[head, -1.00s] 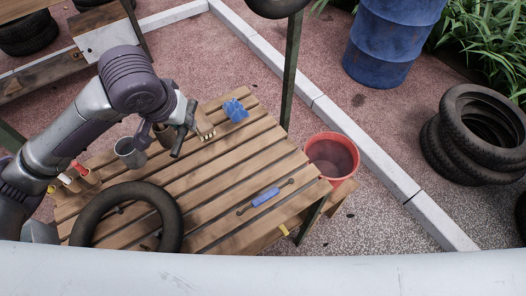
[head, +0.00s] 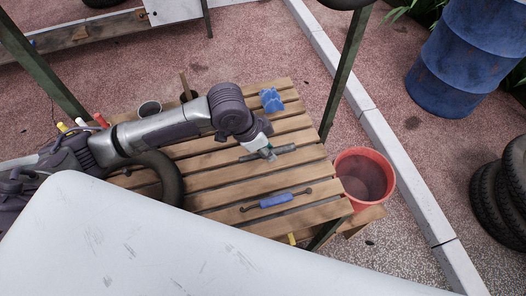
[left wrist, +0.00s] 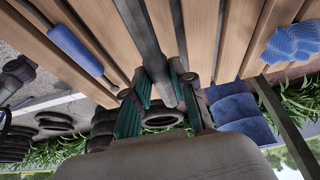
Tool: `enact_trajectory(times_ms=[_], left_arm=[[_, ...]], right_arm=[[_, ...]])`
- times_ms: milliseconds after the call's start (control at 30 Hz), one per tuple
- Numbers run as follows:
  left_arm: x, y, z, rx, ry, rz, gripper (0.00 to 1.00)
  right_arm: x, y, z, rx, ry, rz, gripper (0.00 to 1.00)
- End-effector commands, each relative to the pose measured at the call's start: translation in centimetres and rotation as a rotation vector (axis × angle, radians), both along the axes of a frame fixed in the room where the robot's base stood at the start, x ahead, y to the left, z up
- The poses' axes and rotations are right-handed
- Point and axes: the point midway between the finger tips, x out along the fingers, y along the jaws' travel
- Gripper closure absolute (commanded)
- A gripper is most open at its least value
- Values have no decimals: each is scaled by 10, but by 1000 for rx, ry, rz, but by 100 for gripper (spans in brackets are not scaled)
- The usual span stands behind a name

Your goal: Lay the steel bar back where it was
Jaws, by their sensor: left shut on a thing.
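The steel bar (head: 286,149) is a dark grey rod over the slats of the wooden table (head: 232,190), between a blue-handled tool and a blue ribbed object. My left gripper (head: 265,153) is shut on it. In the left wrist view the bar (left wrist: 145,38) runs down between the green-sided fingers (left wrist: 162,85). The bar lies close to the slats; whether it touches them I cannot tell. My right gripper is not in view.
The blue-handled tool (head: 275,200) lies nearer the front. The blue ribbed object (head: 271,101) is at the table's back right. A black tyre (head: 171,180) and grey cup (head: 149,108) are to the left. A red bucket (head: 364,176) stands beyond the right edge.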

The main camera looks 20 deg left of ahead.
Motion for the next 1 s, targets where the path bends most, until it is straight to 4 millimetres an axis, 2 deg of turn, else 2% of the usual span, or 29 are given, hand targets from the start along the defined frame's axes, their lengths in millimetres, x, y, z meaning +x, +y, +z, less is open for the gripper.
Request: enact_trajectory(times_ms=[200,367,567,933,967,1000], left_arm=[[18,16,-14,-1,0,1,100],[19,17,-25,-2,1,0,100],[18,17,-53,-1,1,1,100],[19,17,-58,-2,-1,0,100],[19,17,-58,-1,-1,0,72],[19,17,-58,-1,-1,0,66]], right_arm=[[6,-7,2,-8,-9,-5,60],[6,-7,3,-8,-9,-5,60],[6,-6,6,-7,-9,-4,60],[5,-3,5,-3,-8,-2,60],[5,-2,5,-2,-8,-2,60],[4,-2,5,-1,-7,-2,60]])
